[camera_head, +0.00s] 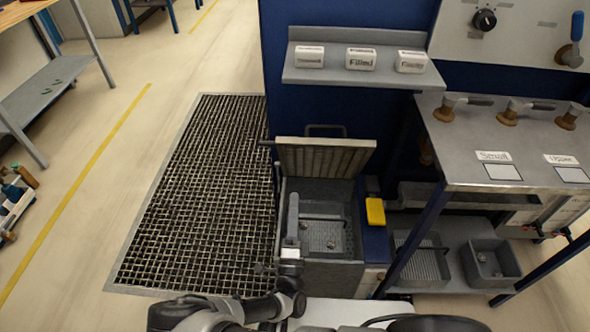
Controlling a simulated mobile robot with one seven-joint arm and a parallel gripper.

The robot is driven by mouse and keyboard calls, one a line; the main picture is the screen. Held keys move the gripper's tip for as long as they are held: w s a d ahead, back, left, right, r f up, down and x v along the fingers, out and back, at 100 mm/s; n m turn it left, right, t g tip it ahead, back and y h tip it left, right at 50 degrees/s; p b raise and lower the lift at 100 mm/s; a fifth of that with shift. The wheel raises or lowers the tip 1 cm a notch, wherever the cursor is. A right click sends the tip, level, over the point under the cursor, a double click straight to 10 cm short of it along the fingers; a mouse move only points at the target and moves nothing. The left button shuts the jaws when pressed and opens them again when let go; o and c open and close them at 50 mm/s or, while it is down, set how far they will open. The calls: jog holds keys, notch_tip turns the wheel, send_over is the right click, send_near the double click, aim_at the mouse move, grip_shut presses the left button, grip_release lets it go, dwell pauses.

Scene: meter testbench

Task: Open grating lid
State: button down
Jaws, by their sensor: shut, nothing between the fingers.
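The grating lid (325,158), a pale ribbed panel, stands raised at the back edge of a grey open-topped box (338,274). A dark bar handle (326,127) shows above its top edge. The box's inside is visible, with a perforated bottom, a bar across it and a small object (330,244) on the bottom. My gripper (293,199) is over the left side of the box, in front of the lid's lower left part. It is shut and empty. I cannot tell whether it touches the box or the lid.
A floor grating (195,200) lies left of the box. A yellow object (375,212) is at the box's right. A steel bench (470,165) with taps stands right, with grey bins (490,264) below. A shelf (360,77) with labelled blocks hangs behind.

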aim_at(298, 146)
jog(key=b+x, duration=0.1)
jog(key=x, duration=1.2)
jog(key=shift+w+d+r+b, duration=0.15)
jog(key=shift+w+r+b, duration=0.1)
jog(key=shift+r+b, duration=0.1)
